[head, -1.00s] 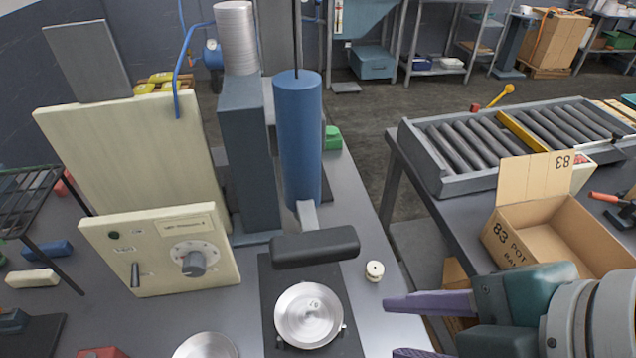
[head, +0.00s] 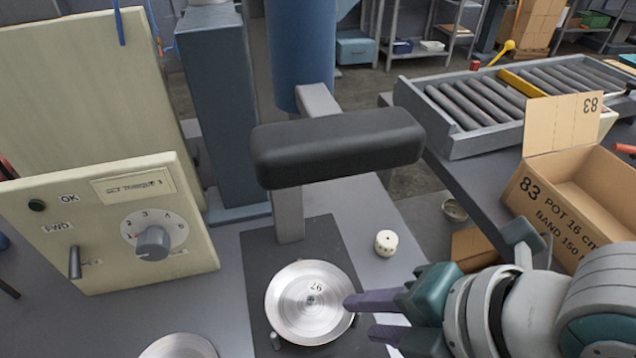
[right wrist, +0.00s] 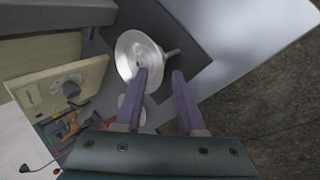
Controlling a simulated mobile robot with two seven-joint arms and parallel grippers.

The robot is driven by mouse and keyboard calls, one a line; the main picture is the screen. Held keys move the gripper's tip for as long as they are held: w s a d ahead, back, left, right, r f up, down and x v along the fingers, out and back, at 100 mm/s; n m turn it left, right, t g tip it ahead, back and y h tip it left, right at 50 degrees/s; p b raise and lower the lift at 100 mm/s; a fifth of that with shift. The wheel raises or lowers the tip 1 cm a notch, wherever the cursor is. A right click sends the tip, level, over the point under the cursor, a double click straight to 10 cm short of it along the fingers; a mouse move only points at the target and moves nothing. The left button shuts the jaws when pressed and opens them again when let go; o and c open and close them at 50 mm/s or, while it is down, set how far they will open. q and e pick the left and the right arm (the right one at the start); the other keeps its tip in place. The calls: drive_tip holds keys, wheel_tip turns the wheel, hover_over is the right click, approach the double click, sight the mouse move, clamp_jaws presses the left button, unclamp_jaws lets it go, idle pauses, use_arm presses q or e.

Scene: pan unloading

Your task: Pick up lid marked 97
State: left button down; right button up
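The lid marked 97 (head: 300,318) is a round, shiny metal disc with a small dark centre. It lies on a dark plate (head: 262,262) below the black padded bar. In the right wrist view the lid (right wrist: 128,62) is just beyond the fingertips, with one finger overlapping its edge. My right gripper (head: 362,318) is open, with purple fingers, at the lid's right edge in the head view. I cannot tell whether a fingertip touches the lid. My left gripper is not in view.
The black padded bar (head: 335,148) overhangs the plate. A cream control box (head: 110,225) with a dial stands left. A small cream knob-like piece (head: 386,243) sits right of the plate. Another metal disc (head: 178,348) is at the front edge. An open carton marked 83 (head: 560,215) stands right.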

sight(348, 318)
drive_tip(key=shift+x, duration=1.85)
drive_tip(key=shift+c, duration=0.4)
clamp_jaws()
